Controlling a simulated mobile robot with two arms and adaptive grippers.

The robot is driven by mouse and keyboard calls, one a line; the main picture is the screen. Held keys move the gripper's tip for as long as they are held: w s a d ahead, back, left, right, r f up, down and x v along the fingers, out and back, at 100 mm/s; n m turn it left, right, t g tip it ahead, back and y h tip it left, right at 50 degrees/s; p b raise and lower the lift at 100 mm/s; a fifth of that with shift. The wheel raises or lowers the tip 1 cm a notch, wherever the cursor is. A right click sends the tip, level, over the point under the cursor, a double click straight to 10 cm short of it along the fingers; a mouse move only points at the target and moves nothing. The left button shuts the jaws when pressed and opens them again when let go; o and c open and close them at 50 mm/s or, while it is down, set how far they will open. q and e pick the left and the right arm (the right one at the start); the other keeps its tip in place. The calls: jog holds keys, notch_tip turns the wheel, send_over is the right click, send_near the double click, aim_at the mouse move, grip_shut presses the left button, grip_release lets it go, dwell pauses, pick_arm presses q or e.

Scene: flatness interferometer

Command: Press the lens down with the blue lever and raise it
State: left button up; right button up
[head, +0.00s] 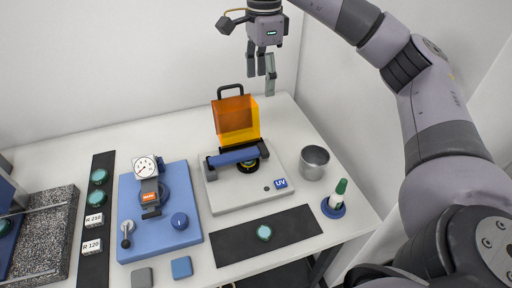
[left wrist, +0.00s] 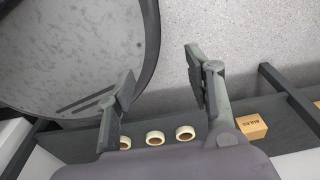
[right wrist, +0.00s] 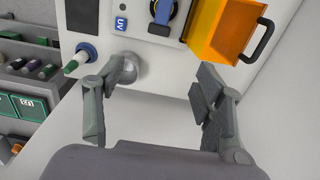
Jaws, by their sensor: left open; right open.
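The blue lever (head: 236,156) is a bar held between dark arms across the light grey UV station (head: 218,196). It looks lowered, over a dark round holder with yellow (head: 247,167). The lens there is mostly hidden. The lever shows partly at the top of the right wrist view (right wrist: 163,10). My right gripper (head: 263,78) is open and empty, high above and behind the station; it also shows in the right wrist view (right wrist: 163,80). My left gripper (left wrist: 158,88) is open and empty, outside the head view, above a floor area.
An orange shield (head: 235,118) stands behind the lever. A metal cup (head: 314,162) and green-capped bottle (head: 338,192) are right of the station. A black mat with a green disc (head: 264,232) lies in front. A blue gauge stand (head: 190,236) is left.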

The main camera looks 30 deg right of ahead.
jog(key=b, duration=0.4)
send_over(261, 148)
notch_tip(261, 148, down, 4)
pick_arm(q)
jog(key=f+p, duration=0.1)
jog(key=s+f+p, duration=0.1)
jog(key=f, duration=0.1)
pick_arm(e)
notch_tip(261, 148, down, 18)
jog(key=shift+r, duration=0.1)
jog(key=shift+c, duration=0.5)
grip_shut()
